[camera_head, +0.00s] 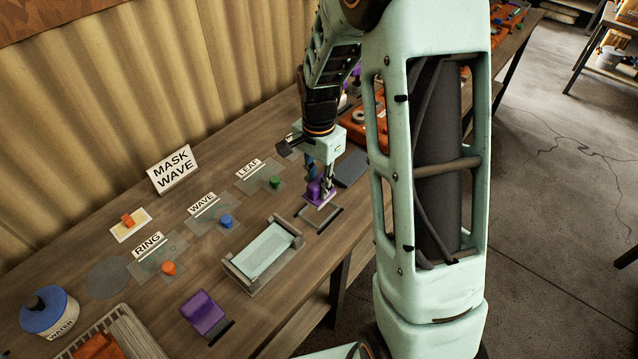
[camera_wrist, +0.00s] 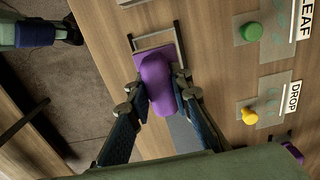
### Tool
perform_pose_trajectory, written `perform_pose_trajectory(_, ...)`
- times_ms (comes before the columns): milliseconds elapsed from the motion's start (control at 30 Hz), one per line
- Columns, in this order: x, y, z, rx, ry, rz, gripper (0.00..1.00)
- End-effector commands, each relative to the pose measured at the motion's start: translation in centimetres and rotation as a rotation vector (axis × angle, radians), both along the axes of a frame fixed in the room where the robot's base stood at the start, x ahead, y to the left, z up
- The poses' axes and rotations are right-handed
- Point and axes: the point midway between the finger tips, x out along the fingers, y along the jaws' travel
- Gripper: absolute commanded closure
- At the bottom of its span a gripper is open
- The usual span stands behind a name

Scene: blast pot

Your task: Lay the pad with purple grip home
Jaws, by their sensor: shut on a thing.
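My gripper (camera_head: 318,182) is shut on the purple grip (camera_head: 314,191) of the pad, low over the table. In the wrist view its fingers (camera_wrist: 160,92) sit on either side of the purple grip (camera_wrist: 158,75). The pad beneath the grip is mostly hidden. A thin dark frame (camera_head: 335,216) lies at the pad's front side; in the wrist view the frame (camera_wrist: 181,42) shows beyond the grip, partly covered by it. I cannot tell whether the pad touches the frame or the table. Another purple block (camera_head: 205,312) lies by a dark strip at the front left.
A cradle (camera_head: 288,228) with a pale green plate stands left of my gripper. Stencil cards with knobs, labelled RING, WAVE and LEAF (camera_head: 262,178), line the back, before a MASK WAVE sign (camera_head: 172,170). A dark grey slab (camera_head: 351,168) lies behind my gripper. A water pot (camera_head: 48,310) stands front left.

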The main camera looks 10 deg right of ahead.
Motion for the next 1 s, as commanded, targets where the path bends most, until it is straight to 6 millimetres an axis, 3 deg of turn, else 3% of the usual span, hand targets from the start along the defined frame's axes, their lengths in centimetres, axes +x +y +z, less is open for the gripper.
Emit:
perform_pose_trajectory(267, 0.0, 0.1, -0.1, 0.0, -0.001, 0.002, 1.0)
perform_pose_trajectory(733, 0.0, 0.0, -4.0, 0.001, -0.001, 0.001, 1.0)
perform_pose_trajectory(1000, 0.0, 0.0, -4.4, 0.001, -0.001, 0.001, 1.0)
